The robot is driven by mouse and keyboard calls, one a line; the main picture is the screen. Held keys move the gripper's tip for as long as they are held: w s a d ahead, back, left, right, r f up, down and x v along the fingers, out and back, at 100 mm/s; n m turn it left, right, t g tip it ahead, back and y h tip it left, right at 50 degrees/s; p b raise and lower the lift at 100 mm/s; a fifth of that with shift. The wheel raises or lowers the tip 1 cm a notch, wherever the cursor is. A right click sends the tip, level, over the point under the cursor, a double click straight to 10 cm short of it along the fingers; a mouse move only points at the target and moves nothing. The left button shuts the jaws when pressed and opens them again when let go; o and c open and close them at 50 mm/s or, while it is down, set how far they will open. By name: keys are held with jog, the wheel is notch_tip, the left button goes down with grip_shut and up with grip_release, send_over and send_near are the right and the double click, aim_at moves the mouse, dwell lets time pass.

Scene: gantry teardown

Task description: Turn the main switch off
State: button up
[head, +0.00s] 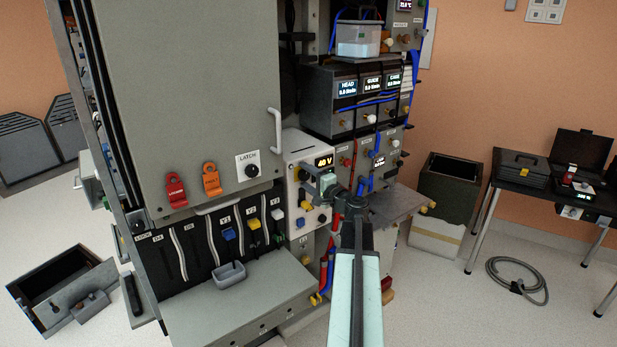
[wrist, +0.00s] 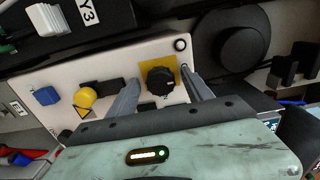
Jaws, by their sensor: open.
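The main switch looks to be the black rotary knob (wrist: 160,80) on a yellow square plate, seen in the wrist view on a pale panel. My gripper (wrist: 160,77) is open, with one finger on each side of the knob; I cannot tell whether they touch it. In the head view my gripper (head: 325,183) is at the white panel (head: 292,165) under the "40 V" display (head: 325,161). It hides part of that panel, and the knob cannot be made out there.
On the same panel are a yellow knob (wrist: 84,97) and a blue part (wrist: 46,95). A large grey cabinet door (head: 190,90) with red and orange tags stands left. A coiled hose (head: 517,280) lies on the floor right.

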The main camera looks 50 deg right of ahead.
jog(key=s+a, duration=0.1)
jog(key=s, duration=0.6)
jog(key=shift+s, duration=0.3)
jog(key=shift+a, duration=0.1)
